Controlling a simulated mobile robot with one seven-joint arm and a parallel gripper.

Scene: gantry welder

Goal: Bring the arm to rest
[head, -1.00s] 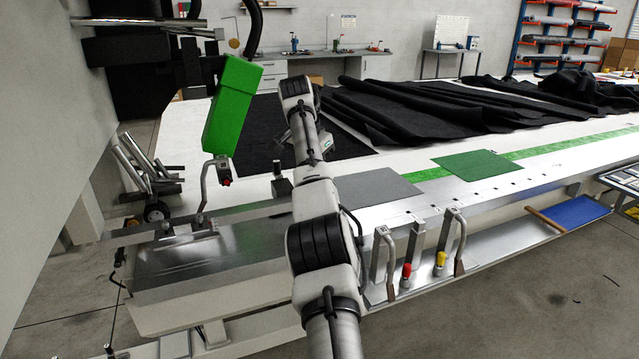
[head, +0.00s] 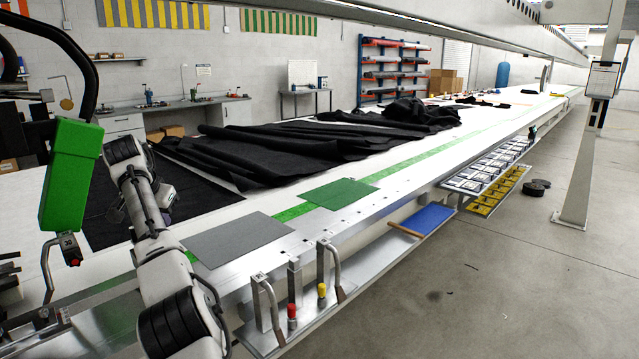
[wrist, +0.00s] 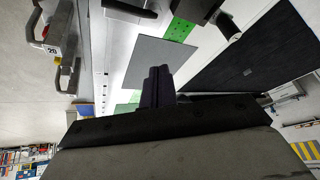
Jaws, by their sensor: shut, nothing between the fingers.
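My arm (head: 150,230) rises from the bottom left of the head view and bends over at a high elbow, above the long white table. In the wrist view my gripper (wrist: 158,85) is shut, its dark fingers together with nothing between them. Behind the fingers lies a flat grey sheet (wrist: 160,58) on the table. In the head view the far end of the arm is partly hidden behind its own links, and the fingertips cannot be made out there.
A green welder head (head: 70,175) hangs left of my arm. The grey sheet (head: 235,240) and a green sheet (head: 340,193) lie on the table (head: 380,205), before black fabric (head: 300,145). Upright levers (head: 295,285) stand at the front edge.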

